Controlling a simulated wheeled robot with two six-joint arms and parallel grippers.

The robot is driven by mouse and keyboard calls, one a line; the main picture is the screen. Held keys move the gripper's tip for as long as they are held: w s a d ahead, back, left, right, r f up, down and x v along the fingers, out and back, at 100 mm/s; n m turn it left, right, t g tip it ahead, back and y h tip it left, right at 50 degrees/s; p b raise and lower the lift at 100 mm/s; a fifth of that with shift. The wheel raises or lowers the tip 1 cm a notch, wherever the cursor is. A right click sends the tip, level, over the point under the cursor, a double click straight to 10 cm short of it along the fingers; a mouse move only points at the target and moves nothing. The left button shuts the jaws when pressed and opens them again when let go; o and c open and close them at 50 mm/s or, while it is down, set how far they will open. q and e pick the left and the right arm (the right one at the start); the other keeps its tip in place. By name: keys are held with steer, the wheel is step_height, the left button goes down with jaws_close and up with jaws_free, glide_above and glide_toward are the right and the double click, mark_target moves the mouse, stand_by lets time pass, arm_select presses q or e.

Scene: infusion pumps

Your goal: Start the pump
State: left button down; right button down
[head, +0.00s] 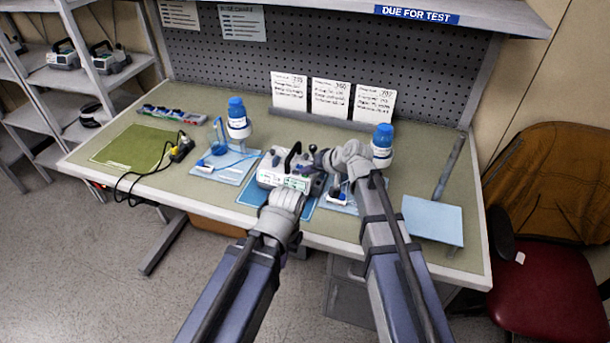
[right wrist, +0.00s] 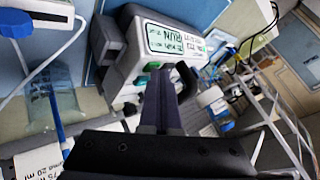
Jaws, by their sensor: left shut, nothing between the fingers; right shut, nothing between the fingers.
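The grey infusion pump (head: 269,171) with a dark carry handle stands on a blue mat (head: 253,194) at the middle of the bench. In the right wrist view the pump (right wrist: 128,62) shows a lit pale green screen (right wrist: 176,40), its lettering turned over, seeming to include "RUN". A green button (right wrist: 153,66) lies beside the screen. My right gripper (head: 317,158) is shut and empty at the pump's right side; its fingers (right wrist: 165,88) reach close to the buttons, and I cannot tell whether they touch. My left gripper (head: 290,190) is shut and empty at the pump's front edge.
Blue-capped bottles (head: 237,120) (head: 382,147) stand behind, left and right of the pump. Trays with tubing (head: 226,167) flank it. A black cable (head: 150,172) lies at left, a light blue board (head: 433,220) at right. White cards (head: 331,98) stand behind.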

mark_target(307, 177)
stand_by(0.3)
steer(key=shift+r+p, duration=0.9)
steer(key=shift+p, duration=0.05)
step_height(307, 177, up, 5)
steer(key=p, duration=0.5)
stand_by(0.4)
